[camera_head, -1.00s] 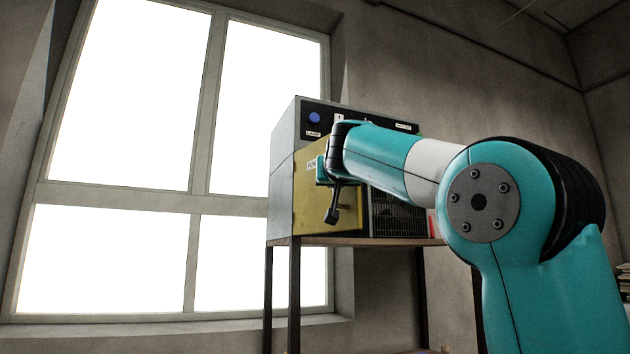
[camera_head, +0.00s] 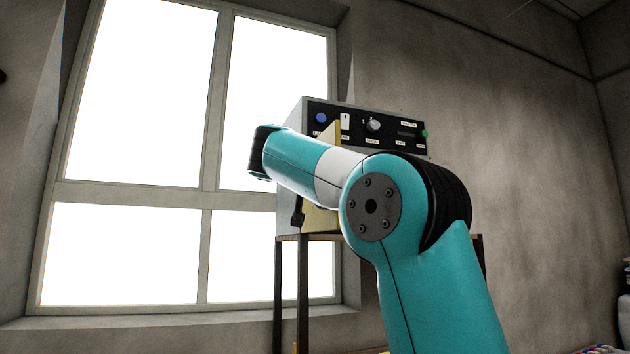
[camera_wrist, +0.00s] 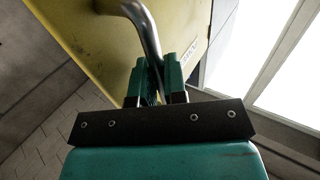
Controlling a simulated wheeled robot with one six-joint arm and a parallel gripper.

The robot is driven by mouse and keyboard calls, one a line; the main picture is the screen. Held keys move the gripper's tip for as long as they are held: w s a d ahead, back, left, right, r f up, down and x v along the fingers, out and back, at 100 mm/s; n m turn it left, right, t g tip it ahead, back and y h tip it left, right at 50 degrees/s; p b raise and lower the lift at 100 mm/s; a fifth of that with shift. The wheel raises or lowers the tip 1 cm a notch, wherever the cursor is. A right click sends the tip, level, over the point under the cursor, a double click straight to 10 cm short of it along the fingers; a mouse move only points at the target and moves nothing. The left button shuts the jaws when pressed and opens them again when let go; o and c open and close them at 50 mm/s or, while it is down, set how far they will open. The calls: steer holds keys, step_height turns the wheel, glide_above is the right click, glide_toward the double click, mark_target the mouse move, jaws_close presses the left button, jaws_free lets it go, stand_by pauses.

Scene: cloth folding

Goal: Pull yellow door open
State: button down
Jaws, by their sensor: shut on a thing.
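The yellow door (camera_head: 318,217) belongs to a grey box-shaped machine (camera_head: 288,200) and stands swung out from its front. Most of it is hidden behind my arm in the head view. In the wrist view the yellow door (camera_wrist: 85,40) fills the upper left, with a bent metal handle (camera_wrist: 143,28) on its face. My gripper (camera_wrist: 157,78) is shut on the handle, its two teal fingers on either side of the bar. In the head view the fingers are hidden behind my arm.
The machine's control panel (camera_head: 375,127) has a blue button, a knob and a green button. The machine stands on a shelf stand (camera_head: 303,290). A large bright window (camera_head: 140,100) is at the left, and a bare wall (camera_head: 500,130) at the right.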

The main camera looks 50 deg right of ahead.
steer(key=c, duration=1.2)
jaws_free()
steer(key=shift+w+r, duration=0.1)
